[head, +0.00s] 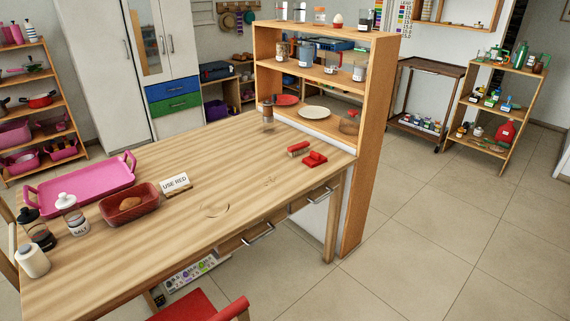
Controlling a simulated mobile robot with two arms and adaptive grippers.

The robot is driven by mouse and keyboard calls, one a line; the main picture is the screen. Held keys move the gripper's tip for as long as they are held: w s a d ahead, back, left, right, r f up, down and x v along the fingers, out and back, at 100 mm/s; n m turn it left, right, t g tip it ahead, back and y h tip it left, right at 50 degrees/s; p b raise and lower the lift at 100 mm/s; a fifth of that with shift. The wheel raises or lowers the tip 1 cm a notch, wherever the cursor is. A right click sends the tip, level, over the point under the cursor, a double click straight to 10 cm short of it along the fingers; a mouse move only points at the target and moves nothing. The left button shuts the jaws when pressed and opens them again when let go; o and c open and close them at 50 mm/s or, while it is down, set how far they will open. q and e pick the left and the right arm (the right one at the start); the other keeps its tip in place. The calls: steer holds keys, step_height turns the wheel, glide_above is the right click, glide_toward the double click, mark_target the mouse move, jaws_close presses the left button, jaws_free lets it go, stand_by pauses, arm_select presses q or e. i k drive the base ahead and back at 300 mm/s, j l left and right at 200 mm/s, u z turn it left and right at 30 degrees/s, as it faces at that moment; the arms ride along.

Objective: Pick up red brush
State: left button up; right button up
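Two small red items lie on the wooden table (170,235) near its right end, in front of the shelf unit. One is a long narrow red piece (299,149) that looks like a brush. The other is a squat red piece (314,160) just to its right and nearer the table's edge. They are too small to tell for certain which is the red brush. Neither of my grippers is in the head view.
A "USE RED" sign (176,184), a red-brown loaf dish (112,214), a pink tray (50,201) and several jars stand on the table's left half. A wooden shelf unit (372,130) rises behind the red items. A red chair (200,306) is at the front. Floor (450,240) at right is clear.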

mark_target(294, 150)
steer(key=i+l+u, duration=0.2)
steer(key=i+l, duration=0.25)
steer(key=i+l+u, duration=0.15)
steer(key=i+l, duration=0.4)
steer(key=i+l+u, duration=0.2)
steer(key=i+l, duration=0.2)
steer(key=l, duration=0.2)
